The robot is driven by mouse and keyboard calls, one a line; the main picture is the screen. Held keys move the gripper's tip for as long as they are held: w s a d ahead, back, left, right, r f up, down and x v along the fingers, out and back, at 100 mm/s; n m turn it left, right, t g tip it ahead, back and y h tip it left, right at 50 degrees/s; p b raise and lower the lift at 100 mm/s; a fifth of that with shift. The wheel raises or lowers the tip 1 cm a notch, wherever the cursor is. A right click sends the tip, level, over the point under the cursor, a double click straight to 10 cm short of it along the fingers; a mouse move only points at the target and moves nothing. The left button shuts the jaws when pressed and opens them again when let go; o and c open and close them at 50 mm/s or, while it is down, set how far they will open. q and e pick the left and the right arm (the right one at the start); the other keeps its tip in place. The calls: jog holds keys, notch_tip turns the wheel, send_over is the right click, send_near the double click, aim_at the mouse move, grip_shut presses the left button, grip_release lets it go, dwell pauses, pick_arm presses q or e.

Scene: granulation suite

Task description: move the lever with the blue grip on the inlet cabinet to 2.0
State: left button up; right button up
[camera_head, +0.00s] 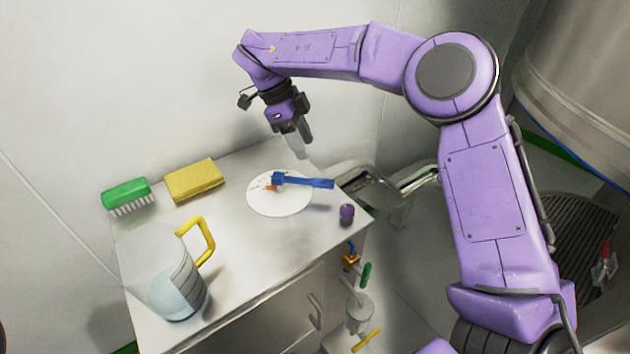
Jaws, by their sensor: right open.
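The lever with the blue grip (308,182) is on top of the white inlet cabinet (250,255). It sits over a round white dial plate (280,207), and its grip points right, past the plate's edge. A small orange part (270,187) shows at its left end. Marks on the plate's upper left are too small to read, so I cannot tell the setting. My right gripper (303,150) is open, pointing down, above and behind the lever. It appears apart from the lever. My left gripper is not in view.
A clear jug with a yellow handle (203,240), a green brush (127,194), a yellow sponge (194,180) and a small purple knob (347,213) are on the cabinet top. A metal pipe (410,181) runs by its right edge. The wall stands close behind.

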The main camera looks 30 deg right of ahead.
aim_at(323, 181)
jog(key=b+x, duration=0.1)
jog(key=x, duration=0.9)
jog(key=shift+s+d+f, duration=0.1)
jog(key=shift+d+f, duration=0.1)
jog(key=shift+f, duration=0.1)
grip_shut()
